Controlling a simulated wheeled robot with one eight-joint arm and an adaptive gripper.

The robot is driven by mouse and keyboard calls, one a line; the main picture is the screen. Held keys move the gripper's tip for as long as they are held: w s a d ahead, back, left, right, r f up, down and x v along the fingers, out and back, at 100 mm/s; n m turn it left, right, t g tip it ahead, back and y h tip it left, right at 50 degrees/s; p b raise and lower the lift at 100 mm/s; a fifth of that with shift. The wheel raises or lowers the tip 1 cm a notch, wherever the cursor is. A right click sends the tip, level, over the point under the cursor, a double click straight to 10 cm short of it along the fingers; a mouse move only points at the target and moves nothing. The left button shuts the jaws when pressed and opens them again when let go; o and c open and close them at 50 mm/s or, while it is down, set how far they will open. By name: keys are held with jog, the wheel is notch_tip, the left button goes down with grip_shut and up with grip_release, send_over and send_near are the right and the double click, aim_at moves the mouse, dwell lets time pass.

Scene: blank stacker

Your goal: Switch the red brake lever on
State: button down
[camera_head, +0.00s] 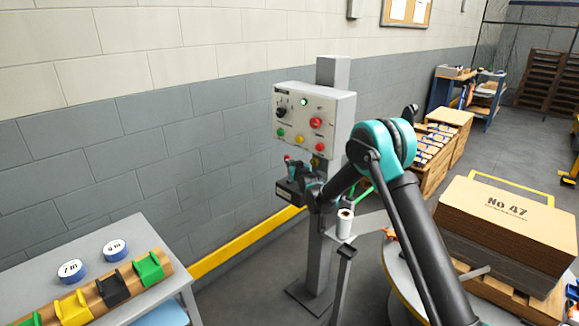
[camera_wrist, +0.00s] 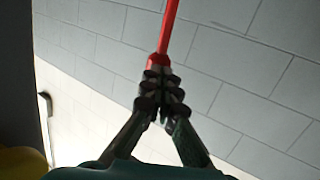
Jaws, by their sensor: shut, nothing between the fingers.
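The red brake lever shows in the wrist view as a red rod (camera_wrist: 169,30) running up from a wider red end just beyond my fingertips. In the head view a small red part (camera_head: 287,158) shows beside my gripper (camera_head: 297,170), above a dark box (camera_head: 289,192) on the grey post. My gripper, seen in the wrist view (camera_wrist: 161,88), is shut with its fingertips together and nothing between them. Its tips overlap the red end in the picture; I cannot tell whether they touch it. My wrist hides part of the lever's mount in the head view.
A control panel (camera_head: 330,112) with a lit green lamp, a knob and several buttons sits on the post (camera_head: 332,72), close above my gripper. A table (camera_head: 115,238) with coloured blocks stands at lower left. Stacked cardboard (camera_head: 505,215) stands at right. A block wall lies behind.

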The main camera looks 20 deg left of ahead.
jog(key=shift+w+a+n+g+h, duration=0.15)
jog(key=shift+w+a+g+h, duration=0.15)
jog(key=shift+a, duration=0.45)
jog(key=shift+w+a+n+g+h, duration=0.2)
jog(key=shift+w+a+h, duration=0.1)
jog(key=shift+a, duration=0.45)
jog(key=shift+r, duration=0.1)
jog(key=v, duration=1.4)
jog(key=shift+r, duration=0.35)
